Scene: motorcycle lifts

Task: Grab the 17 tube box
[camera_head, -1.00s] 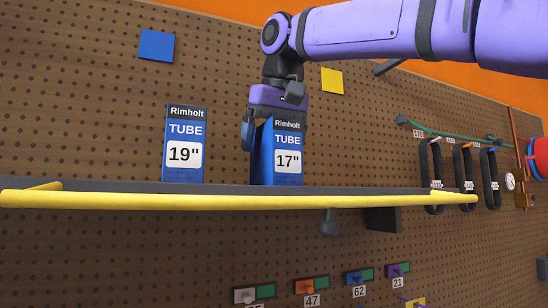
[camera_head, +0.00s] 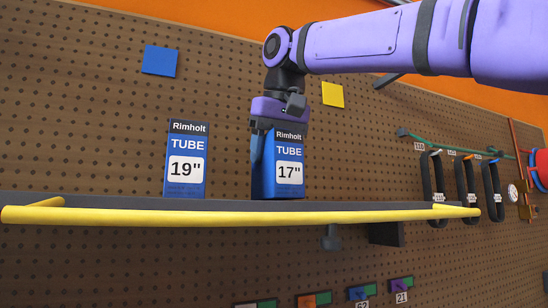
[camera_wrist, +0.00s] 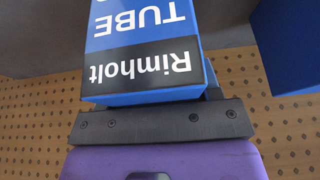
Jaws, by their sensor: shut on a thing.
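The 17" tube box (camera_head: 289,178) is a blue Rimholt box with a dark top band, upright at the shelf. My gripper (camera_head: 272,132) comes down on it from above and is shut on its upper part, with one finger seen along its left side. In the wrist view the box (camera_wrist: 145,45) fills the middle, its Rimholt label upside down, close against my gripper (camera_wrist: 160,122). I cannot tell if the box's base is clear of the shelf.
A like 19" tube box (camera_head: 187,158) stands to the left on the grey shelf (camera_head: 235,205). A yellow rail (camera_head: 240,217) runs along the shelf's front. Behind is a brown pegboard (camera_head: 90,100). Black hoops (camera_head: 466,188) hang at the right.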

